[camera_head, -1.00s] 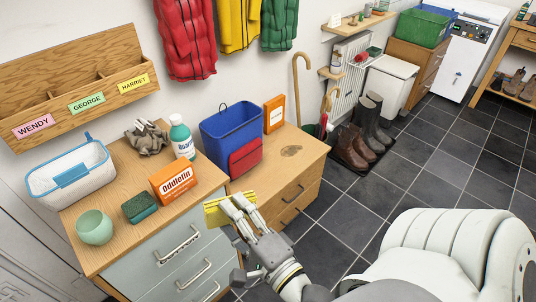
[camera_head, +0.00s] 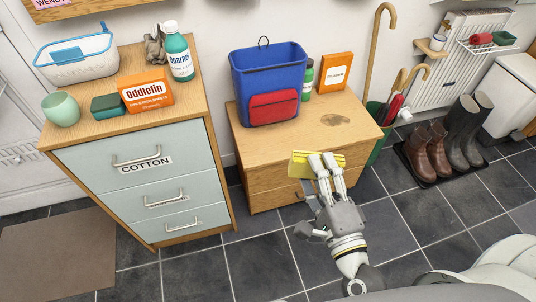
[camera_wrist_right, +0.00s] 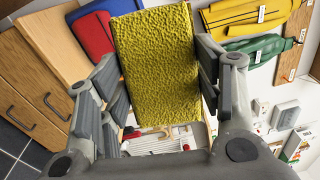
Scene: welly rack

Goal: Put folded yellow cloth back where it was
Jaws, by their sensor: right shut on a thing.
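The folded yellow cloth (camera_head: 304,163) is held in my right gripper (camera_head: 322,172), near the front edge of the low wooden chest in the head view. In the right wrist view the cloth (camera_wrist_right: 157,65) sits between the two fingers of my right gripper (camera_wrist_right: 160,80), which are shut on it. The low wooden chest (camera_head: 270,152) has a dark stain on its bare right part of the top. My left gripper is in neither view.
The taller drawer unit (camera_head: 145,165) to the left bears an Oddletin box (camera_head: 146,91), a sponge (camera_head: 108,106), a green cup (camera_head: 61,109), a teal bottle (camera_head: 179,55) and a basket (camera_head: 77,57). Boots (camera_head: 466,125) stand at right.

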